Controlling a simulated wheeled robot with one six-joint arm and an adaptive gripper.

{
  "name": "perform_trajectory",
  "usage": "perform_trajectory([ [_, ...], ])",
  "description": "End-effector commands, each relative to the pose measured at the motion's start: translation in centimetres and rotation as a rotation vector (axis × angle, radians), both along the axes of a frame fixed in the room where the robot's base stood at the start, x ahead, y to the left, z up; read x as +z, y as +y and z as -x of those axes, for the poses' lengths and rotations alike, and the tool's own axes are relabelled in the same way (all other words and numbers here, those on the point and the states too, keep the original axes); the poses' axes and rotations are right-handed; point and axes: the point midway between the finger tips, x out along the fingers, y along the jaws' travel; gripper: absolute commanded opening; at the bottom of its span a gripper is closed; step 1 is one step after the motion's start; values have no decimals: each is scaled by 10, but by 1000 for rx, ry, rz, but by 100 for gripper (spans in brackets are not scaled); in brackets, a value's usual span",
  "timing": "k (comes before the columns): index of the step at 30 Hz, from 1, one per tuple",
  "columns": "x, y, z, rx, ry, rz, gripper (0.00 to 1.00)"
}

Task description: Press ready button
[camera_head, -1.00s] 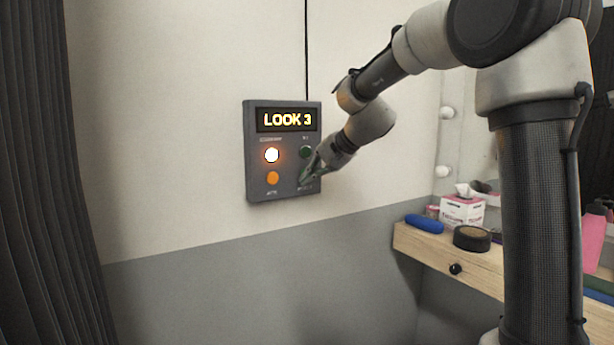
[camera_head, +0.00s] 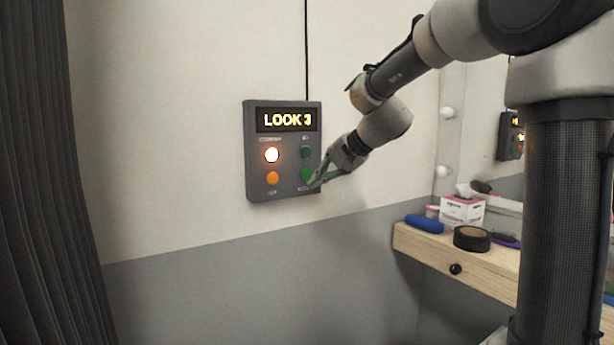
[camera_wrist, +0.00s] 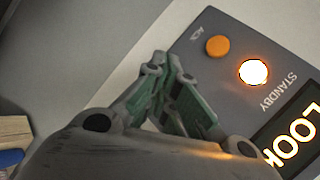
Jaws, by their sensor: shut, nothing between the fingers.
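A dark grey control box (camera_head: 283,188) hangs on the wall, its display (camera_head: 287,120) reading "LOOK 3". At its lower right is a green button (camera_head: 307,174), partly beside my fingertips; its label is too small to read surely. Above it is a darker green button (camera_head: 306,152). On the left are a lit white button (camera_head: 272,155), labelled STANDBY in the wrist view (camera_wrist: 253,73), and an orange button (camera_head: 272,178), labelled ACK there (camera_wrist: 217,46). My gripper (camera_head: 316,184) is shut and empty at the box's lower right corner; contact cannot be told. In the wrist view my gripper (camera_wrist: 157,62) hides both green buttons.
A black cable (camera_head: 306,50) runs up from the box. A dark curtain (camera_head: 45,180) hangs at left. At right a wooden dressing counter (camera_head: 425,248) carries a tissue box (camera_head: 462,210), a blue object (camera_head: 425,224) and a dark round container (camera_head: 472,238). The wall around the box is clear.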

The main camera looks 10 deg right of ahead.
Motion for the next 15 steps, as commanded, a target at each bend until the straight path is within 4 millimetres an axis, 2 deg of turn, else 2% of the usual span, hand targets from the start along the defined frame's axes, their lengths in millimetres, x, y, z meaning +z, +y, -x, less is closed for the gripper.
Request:
perform_trajectory([
  [6, 0, -6, 17, 0, -1, -1, 0],
  [15, 0, -6, 19, 0, -1, -1, 0],
])
